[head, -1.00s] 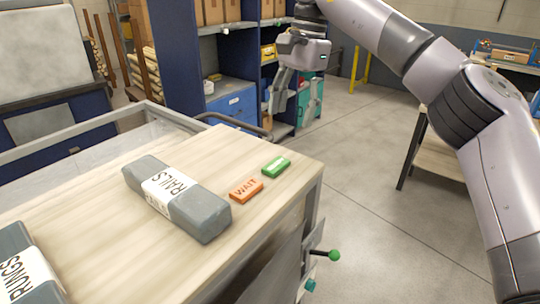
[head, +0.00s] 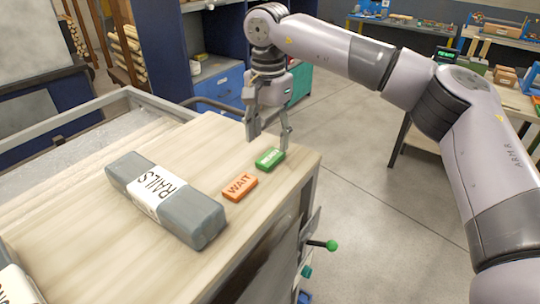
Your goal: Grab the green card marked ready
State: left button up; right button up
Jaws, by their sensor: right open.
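The green card (head: 270,158) lies flat near the far right corner of the wooden cart top (head: 85,240). Its white lettering is too small to read with certainty. My right gripper (head: 268,143) is open, with its two fingers pointing down just above and behind the green card. I cannot tell whether a fingertip touches it; nothing is between the fingers that I can make out. My left gripper is not in view.
An orange WAIT card (head: 240,187) lies just in front of the green one. A grey RAILS bundle (head: 166,198) lies to its left. A blue shelf unit (head: 221,82) stands behind the cart.

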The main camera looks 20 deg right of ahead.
aim_at(268, 158)
jog(key=shift+s+a+f+p, duration=0.1)
jog(key=shift+s+f+p, duration=0.2)
jog(key=shift+f+p, duration=0.55)
notch_tip(268, 158, down, 2)
jog(key=shift+w+f+p, duration=0.1)
jog(key=shift+f+p, duration=0.1)
jog(key=shift+p, duration=0.2)
jog(key=shift+w+f, duration=0.1)
jog(key=shift+f, duration=0.35)
jog(key=shift+r, duration=0.1)
jog(key=shift+c, duration=0.9)
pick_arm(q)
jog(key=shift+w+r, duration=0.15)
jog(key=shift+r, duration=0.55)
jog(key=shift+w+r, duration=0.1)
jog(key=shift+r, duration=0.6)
pick_arm(e)
jog(key=c, duration=0.8)
